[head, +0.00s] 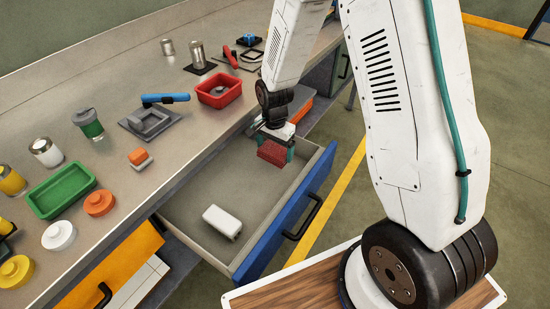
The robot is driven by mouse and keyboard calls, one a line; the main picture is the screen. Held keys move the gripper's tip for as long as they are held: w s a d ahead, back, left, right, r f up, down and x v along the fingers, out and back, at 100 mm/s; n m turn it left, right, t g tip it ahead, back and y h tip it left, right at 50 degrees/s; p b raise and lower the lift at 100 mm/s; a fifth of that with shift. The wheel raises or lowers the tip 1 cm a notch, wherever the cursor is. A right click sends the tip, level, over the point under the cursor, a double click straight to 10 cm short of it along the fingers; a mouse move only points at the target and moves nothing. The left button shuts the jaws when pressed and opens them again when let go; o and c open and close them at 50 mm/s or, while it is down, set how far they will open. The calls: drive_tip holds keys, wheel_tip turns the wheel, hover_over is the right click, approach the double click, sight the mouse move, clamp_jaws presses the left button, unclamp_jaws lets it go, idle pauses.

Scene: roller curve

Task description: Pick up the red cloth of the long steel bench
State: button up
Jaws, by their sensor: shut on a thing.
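The red cloth (272,153) is a small folded red block. My gripper (274,145) points down and is shut on it, with a teal finger on either side. It holds the cloth over the far end of an open blue-fronted drawer (270,240). I cannot tell how far the cloth is above the drawer floor. The long steel bench (185,130) runs from the lower left to the upper right, with the drawer pulled out from its front.
A white block (222,222) lies in the drawer. On the bench stand a red tray (219,91), a green tray (62,190), a blue-handled tool (165,99), an orange-and-white block (139,158), jars and round lids. An orange drawer (115,265) is at the lower left.

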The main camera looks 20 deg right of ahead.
sight(275, 150)
wheel_tip(275, 150, up, 22)
drive_tip(key=shift+f, duration=0.2)
drive_tip(key=shift+o, duration=0.4)
drive_tip(key=shift+d, duration=0.1)
